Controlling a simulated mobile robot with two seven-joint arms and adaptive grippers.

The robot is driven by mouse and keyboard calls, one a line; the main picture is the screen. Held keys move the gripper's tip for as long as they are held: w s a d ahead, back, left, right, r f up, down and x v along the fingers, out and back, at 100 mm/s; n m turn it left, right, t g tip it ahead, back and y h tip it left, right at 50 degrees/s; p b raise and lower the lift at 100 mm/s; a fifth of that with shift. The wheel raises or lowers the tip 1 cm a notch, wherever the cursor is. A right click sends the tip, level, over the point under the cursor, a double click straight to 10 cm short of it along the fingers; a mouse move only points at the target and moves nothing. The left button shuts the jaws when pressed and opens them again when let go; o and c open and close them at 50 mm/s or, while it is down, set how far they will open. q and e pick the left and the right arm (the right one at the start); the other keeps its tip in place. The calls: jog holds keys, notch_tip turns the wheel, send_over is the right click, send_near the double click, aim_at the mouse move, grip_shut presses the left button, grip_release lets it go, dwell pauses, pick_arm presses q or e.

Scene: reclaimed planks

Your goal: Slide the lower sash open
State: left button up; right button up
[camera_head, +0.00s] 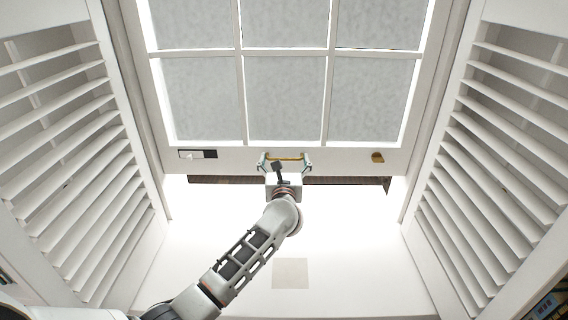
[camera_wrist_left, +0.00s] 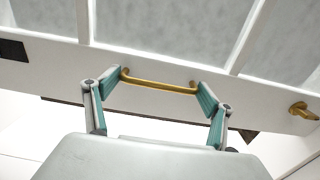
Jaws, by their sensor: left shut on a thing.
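The lower sash (camera_head: 230,155) is a white frame with grey frosted panes, at the top middle of the head view. Its bottom rail (camera_wrist_left: 60,65) crosses the wrist view. A brass bar handle (camera_head: 286,157) is fixed at the middle of this rail; it also shows in the wrist view (camera_wrist_left: 160,83). My left gripper (camera_head: 285,163) is shut on the handle lengthwise, with one green-padded finger at each end of the bar. Its fingers also show in the wrist view (camera_wrist_left: 158,90). My right gripper is in neither view.
A brass catch (camera_head: 377,157) sits on the rail to the right, and a black-and-white plate (camera_head: 197,154) to the left. A dark strip (camera_head: 340,183) and a bright area show below the rail. White louvred shutters flank the window at left (camera_head: 75,150) and right (camera_head: 490,150).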

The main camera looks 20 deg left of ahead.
pick_arm(q)
jog(key=shift+r, duration=0.25)
jog(key=o, duration=1.6)
jog(key=shift+s+f, duration=0.1)
jog(key=shift+s, duration=0.05)
jog(key=v, duration=1.1)
jog(key=shift+s, duration=0.35)
jog(key=shift+d, duration=0.15)
